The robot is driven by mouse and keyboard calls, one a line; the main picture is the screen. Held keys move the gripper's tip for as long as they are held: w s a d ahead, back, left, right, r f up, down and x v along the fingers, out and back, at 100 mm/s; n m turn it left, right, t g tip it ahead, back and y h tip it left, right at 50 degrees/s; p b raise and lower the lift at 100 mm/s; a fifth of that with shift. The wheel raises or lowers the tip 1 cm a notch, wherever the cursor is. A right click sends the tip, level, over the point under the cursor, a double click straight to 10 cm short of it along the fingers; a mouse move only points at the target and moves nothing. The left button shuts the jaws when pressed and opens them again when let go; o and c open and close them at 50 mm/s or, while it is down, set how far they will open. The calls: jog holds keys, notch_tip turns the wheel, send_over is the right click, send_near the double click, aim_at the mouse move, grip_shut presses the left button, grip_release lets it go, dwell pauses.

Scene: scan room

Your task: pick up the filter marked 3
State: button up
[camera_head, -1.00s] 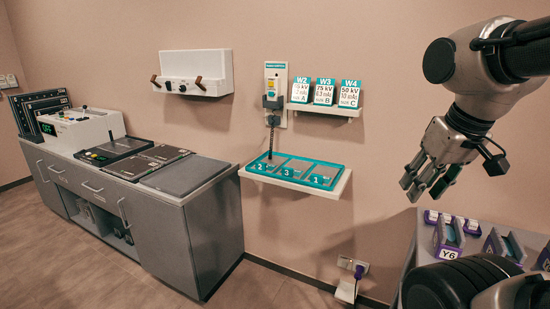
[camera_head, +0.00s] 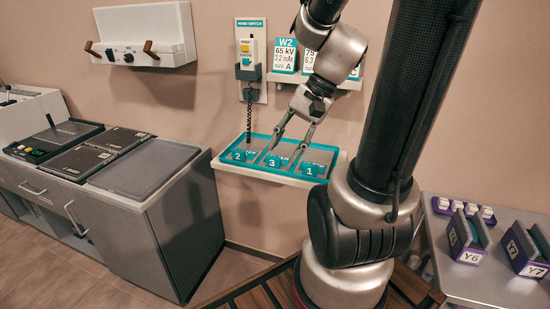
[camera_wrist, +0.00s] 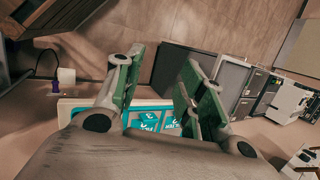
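The filter marked 3 (camera_head: 273,162) lies in the middle compartment of the teal tray (camera_head: 221,158), between the filter marked 2 (camera_head: 239,156) and the filter marked 1 (camera_head: 311,170). My gripper (camera_head: 289,144) points down at the tray's middle with its fingers apart and nothing between them. Its fingertips look close above filter 3, but I cannot tell the exact gap. In the wrist view my gripper (camera_wrist: 158,82) is open, with teal labels (camera_wrist: 150,121) beyond the fingers; their numbers are too small to read surely.
A wall-mounted hand switch (camera_head: 247,60) with a coiled cord hangs behind the tray's left part. A shelf of teal-topped cards (camera_head: 285,56) is above. A grey cabinet (camera_head: 180,230) stands left, and a table with purple-marked holders (camera_head: 467,240) right.

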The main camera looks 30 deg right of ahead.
jog(key=w+d+f+m+t+y, duration=0.3)
jog(key=w+d+f+m, duration=0.25)
jog(key=w+m, duration=0.35)
jog(key=m+t, duration=0.4)
jog(key=m, duration=0.5)
send_near(274, 157)
jog(key=shift+a, duration=0.55)
jog(key=shift+w+f, duration=0.25)
jog(key=shift+w, duration=0.1)
jog(key=x, duration=0.7)
jog(key=shift+d+f, duration=0.1)
jog(key=shift+d, duration=0.1)
grip_shut()
